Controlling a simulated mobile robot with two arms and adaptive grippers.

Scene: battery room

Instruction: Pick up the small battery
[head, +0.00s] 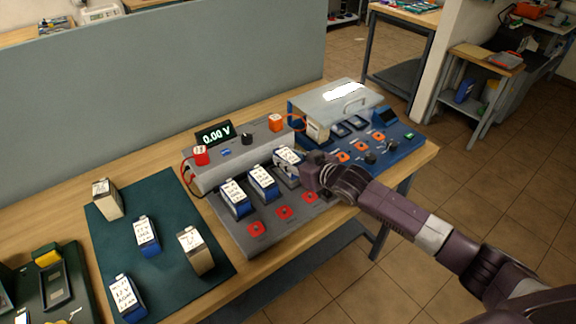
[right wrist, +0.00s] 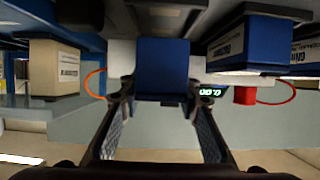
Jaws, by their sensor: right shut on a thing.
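My right gripper (head: 299,167) reaches in from the right over the grey test bench (head: 228,229). It is shut on a blue battery with a white label (head: 287,156), the farthest of three in a row there. In the right wrist view the fingers (right wrist: 160,96) flank this blue battery (right wrist: 162,68). I cannot tell whether it is clear of its slot. The other two blue batteries (head: 235,198) (head: 263,182) stand to its left. A beige battery (head: 316,131) is at the blue unit behind; it also shows in the right wrist view (right wrist: 52,68). My left gripper is not in view.
A dark green mat (head: 170,200) on the left holds several beige and blue batteries. A meter display reading 0.00 V (head: 215,132) stands behind the bench. The blue unit (head: 395,140) is close to my right wrist. A grey partition (head: 150,90) closes off the back.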

